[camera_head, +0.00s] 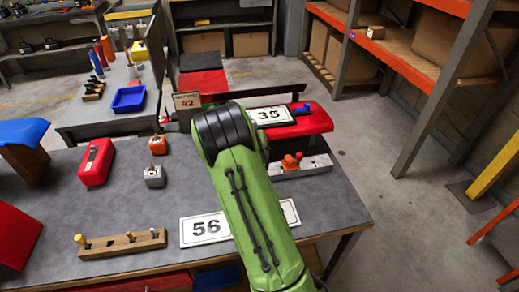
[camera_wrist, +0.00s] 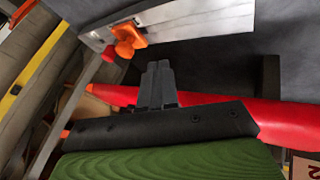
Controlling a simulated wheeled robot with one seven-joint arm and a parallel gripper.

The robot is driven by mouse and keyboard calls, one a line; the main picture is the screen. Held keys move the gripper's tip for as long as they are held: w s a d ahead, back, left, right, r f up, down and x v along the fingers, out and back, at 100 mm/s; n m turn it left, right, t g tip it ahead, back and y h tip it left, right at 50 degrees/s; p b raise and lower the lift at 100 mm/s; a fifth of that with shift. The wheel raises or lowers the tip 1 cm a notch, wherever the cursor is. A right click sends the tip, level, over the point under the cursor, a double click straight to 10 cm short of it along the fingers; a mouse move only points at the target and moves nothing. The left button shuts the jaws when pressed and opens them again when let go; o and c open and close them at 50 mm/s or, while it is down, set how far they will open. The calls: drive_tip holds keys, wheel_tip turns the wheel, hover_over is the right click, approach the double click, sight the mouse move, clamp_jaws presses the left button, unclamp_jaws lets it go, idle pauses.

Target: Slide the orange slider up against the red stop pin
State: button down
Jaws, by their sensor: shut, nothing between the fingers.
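The orange slider (camera_head: 290,162) sits on a pale metal rail (camera_head: 318,161) near the right edge of the workbench. The wrist view shows the slider (camera_wrist: 127,40) close to one end of the rail (camera_wrist: 195,20). The red stop pin (camera_wrist: 108,53) stands right beside the slider, on its lower left in that view. I cannot tell whether they touch. My gripper (camera_wrist: 157,66) is shut and empty, with its fingertips apart from the slider and below it in the wrist view. In the head view my green arm hides the gripper.
A red rounded object (camera_head: 312,120) and the "35" sign (camera_head: 270,115) are close behind the rail. The "56" sign (camera_head: 205,229), a wooden peg block (camera_head: 124,244) and a red box (camera_head: 96,162) are on the bench (camera_head: 115,205). Shelving (camera_head: 425,75) stands at right, beyond open floor.

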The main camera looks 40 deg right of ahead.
sight(290, 161)
drive_tip(key=x, duration=0.3)
drive_tip(key=shift+s+d+f, duration=0.15)
drive_tip(key=shift+s+d, duration=0.15)
drive_tip(key=shift+d, duration=0.15)
drive_tip(key=shift+s+d+f+b, duration=0.1)
drive_tip(key=shift+s+d+b, duration=0.25)
drive_tip(key=shift+s+d, duration=0.65)
drive_tip(key=shift+d, duration=0.2)
drive_tip(key=shift+s+d+f+b, duration=0.1)
drive_tip(key=shift+s+d+b, duration=0.2)
drive_tip(key=shift+d, duration=0.05)
